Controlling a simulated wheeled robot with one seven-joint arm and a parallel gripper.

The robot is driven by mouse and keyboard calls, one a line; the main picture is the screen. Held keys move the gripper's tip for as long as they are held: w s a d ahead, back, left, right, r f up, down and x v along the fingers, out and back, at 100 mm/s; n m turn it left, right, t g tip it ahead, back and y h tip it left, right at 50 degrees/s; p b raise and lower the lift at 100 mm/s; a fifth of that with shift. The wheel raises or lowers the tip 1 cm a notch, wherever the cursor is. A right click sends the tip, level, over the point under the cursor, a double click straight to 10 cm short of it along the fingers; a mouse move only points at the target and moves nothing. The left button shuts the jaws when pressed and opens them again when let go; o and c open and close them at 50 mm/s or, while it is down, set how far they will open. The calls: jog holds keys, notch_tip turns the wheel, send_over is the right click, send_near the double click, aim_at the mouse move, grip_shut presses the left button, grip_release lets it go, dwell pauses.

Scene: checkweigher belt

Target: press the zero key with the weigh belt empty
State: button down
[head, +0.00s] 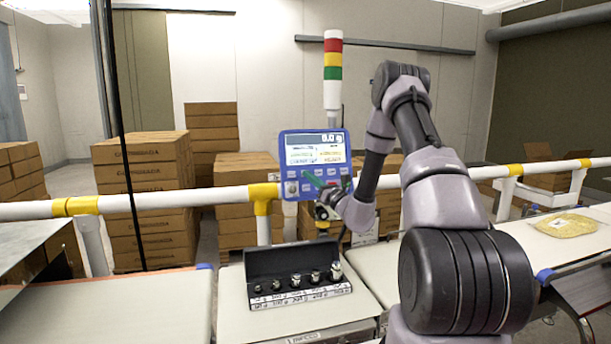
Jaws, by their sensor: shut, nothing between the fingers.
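The blue checkweigher terminal (315,160) stands behind the belts, with a lit screen (315,152) reading about 0.0 g; the exact digits are small. A row of keys lies under the screen. The zero key cannot be told apart at this size. The middle belt section (237,318), seemingly the weigh belt, appears to carry an open black case (262,265) of several metal weights.
A white rail (150,201) with yellow joints runs behind the belts. A bag of yellowish goods (565,225) lies on the right belt. Stacked cartons (142,190) stand behind. A red-yellow-green signal tower (333,55) rises above the terminal. The left belt (110,305) is clear.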

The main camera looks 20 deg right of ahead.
jog(key=s, duration=0.2)
jog(key=s+r, duration=0.1)
jog(key=s, duration=0.1)
jog(key=shift+s+r, duration=0.2)
jog(key=shift+s, duration=0.2)
dwell(0.4)
jog(key=s+a+r+n+g+y, duration=0.2)
jog(key=s+a+r+n+g, duration=0.4)
jog(key=s+a+n+g, duration=0.4)
jog(key=s+a+r+n+g+y, duration=0.3)
jog(key=s+a+r+n+g, duration=0.4)
jog(key=s+n, duration=0.4)
jog(key=s+d+f+n+g+h, duration=0.2)
jog(key=s+d+n+h, duration=0.15)
jog(key=s+h, duration=0.55)
jog(key=s+d+r+n+t+h, duration=0.3)
jog(key=s+d+r+t+h, duration=0.1)
jog(key=d, duration=0.5)
jog(key=shift+s+d+r+t, duration=0.35)
jog(key=shift+s+r+t, duration=0.15)
jog(key=shift+s+t, duration=0.55)
